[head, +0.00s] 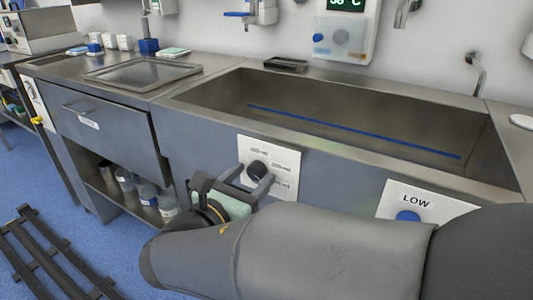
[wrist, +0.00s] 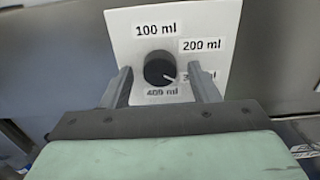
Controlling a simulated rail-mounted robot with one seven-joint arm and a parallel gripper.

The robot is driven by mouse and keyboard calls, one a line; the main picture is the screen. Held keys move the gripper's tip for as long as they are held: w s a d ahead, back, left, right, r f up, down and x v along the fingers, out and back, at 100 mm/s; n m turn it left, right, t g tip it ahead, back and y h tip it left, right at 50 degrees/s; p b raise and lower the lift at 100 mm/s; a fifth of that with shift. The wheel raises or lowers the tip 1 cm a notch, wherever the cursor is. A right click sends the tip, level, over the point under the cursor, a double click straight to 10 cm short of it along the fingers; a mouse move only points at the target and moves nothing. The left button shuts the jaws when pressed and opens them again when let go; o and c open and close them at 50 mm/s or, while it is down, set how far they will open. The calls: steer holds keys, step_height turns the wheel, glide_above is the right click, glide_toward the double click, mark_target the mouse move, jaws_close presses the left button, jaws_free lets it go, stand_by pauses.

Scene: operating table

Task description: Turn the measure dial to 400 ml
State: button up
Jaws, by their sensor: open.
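The measure dial (wrist: 158,66) is a round black knob on a white label plate (wrist: 125,25). The plate reads 100 ml at the top, 200 ml at upper right, a partly hidden label starting with 3 at right, and 400 ml below. The dial's white mark points right and slightly down, toward the partly hidden label. My gripper (wrist: 160,70) is open, with one finger on each side of the dial; I cannot tell whether they touch it. In the head view the dial (head: 257,168) sits on the sink front with my gripper (head: 250,179) at it.
A second white panel marked LOW (head: 416,199) with a blue knob (head: 408,216) is on the sink front to the right. The steel sink (head: 215,88) is above. A drawer (head: 100,130) and a shelf with bottles (head: 146,190) are to the left.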

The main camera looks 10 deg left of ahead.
steer(key=c, duration=1)
steer(key=shift+o, duration=0.2)
steer(key=shift+m, duration=0.3)
steer(key=m+b, duration=0.1)
steer(key=m, duration=0.1)
steer(key=shift+f+m, duration=0.15)
steer(key=shift+m, duration=0.15)
steer(key=m+b, duration=0.2)
steer(key=m, duration=0.1)
steer(key=shift+m, duration=0.3)
steer(key=m+b, duration=0.3)
steer(key=shift+m+b, duration=0.3)
steer(key=shift+m, duration=0.1)
steer(key=shift+a+m+b, duration=0.1)
steer(key=shift+m+b, duration=0.5)
steer(key=shift+m, duration=0.1)
